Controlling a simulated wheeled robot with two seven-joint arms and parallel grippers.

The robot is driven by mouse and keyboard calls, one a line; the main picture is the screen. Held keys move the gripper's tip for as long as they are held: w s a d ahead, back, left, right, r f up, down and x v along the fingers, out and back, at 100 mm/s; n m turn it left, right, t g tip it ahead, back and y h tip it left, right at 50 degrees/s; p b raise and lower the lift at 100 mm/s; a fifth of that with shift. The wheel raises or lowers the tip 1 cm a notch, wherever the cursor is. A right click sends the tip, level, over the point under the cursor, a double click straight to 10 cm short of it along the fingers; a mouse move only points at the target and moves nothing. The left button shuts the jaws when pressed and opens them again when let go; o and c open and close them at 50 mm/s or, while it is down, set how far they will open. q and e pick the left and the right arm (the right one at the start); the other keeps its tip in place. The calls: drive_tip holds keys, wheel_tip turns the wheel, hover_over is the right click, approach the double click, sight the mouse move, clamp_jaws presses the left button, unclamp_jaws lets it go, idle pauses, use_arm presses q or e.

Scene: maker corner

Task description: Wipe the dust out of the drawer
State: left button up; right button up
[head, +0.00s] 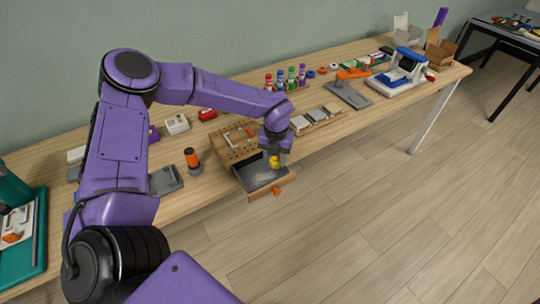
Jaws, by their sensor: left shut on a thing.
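A wooden box with a holed top (224,153) stands at the table's front edge. Its drawer (288,182) is pulled out over the edge, with a dark grey floor and an orange knob (277,191) at the front. My left gripper (276,157) points down over the drawer and is shut on a small yellow thing (274,162), perhaps a sponge. The yellow thing is at or just above the drawer floor; I cannot tell if it touches. Dust is too fine to make out for sure. My right gripper is not in view.
Several coloured bottles (291,78) stand behind the box. A tray of grey and tan blocks (318,121) lies to its right, and an orange-and-black cylinder (192,160) stands to its left. The floor (370,220) before the table is clear.

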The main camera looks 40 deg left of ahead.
use_arm(q)
drive_tip(key=shift+r, duration=0.1)
wheel_tip(320, 180, up, 6)
drive_tip(key=p, duration=0.4)
drive_tip(key=shift+p, duration=0.35)
wheel_tip(320, 180, up, 3)
drive_tip(key=shift+r+p, duration=0.1)
drive_tip(key=shift+p, duration=1.15)
drive_tip(key=shift+s, duration=0.1)
drive_tip(key=shift+f, duration=0.2)
